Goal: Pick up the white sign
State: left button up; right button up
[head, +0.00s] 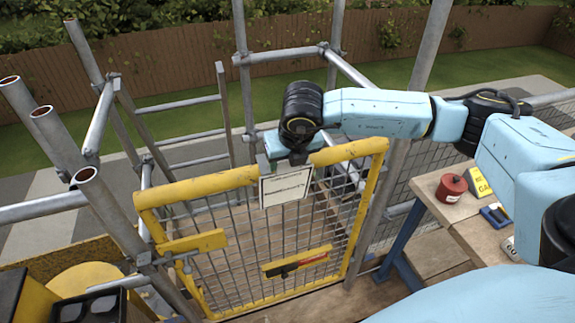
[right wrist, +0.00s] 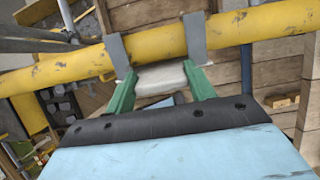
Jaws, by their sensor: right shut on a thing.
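The white sign (head: 286,187) hangs upright on the near face of the yellow gate (head: 197,188), below its top rail. Grey straps pass over the rail at the sign's two sides; they also show in the right wrist view. My right gripper (head: 284,165) is above the rail at the sign's top, mostly hidden by its own wrist. In the right wrist view its green fingers (right wrist: 162,90) are on both sides of a white part of the sign (right wrist: 162,78) and are shut on it. My left gripper is in neither view.
Grey scaffold tubes (head: 240,80) stand around the gate, with open tube ends at left. A yellow handle with a red label (head: 297,262) is low on the gate.

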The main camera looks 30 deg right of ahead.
jog(key=w+d+r+b+v, duration=0.1)
jog(key=v, duration=0.5)
jog(key=s+a+p, duration=0.4)
jog(key=s+p, duration=0.4)
jog(key=s, duration=0.5)
jog(key=shift+s+f, duration=0.2)
jog(key=shift+s, duration=0.1)
dwell(0.4)
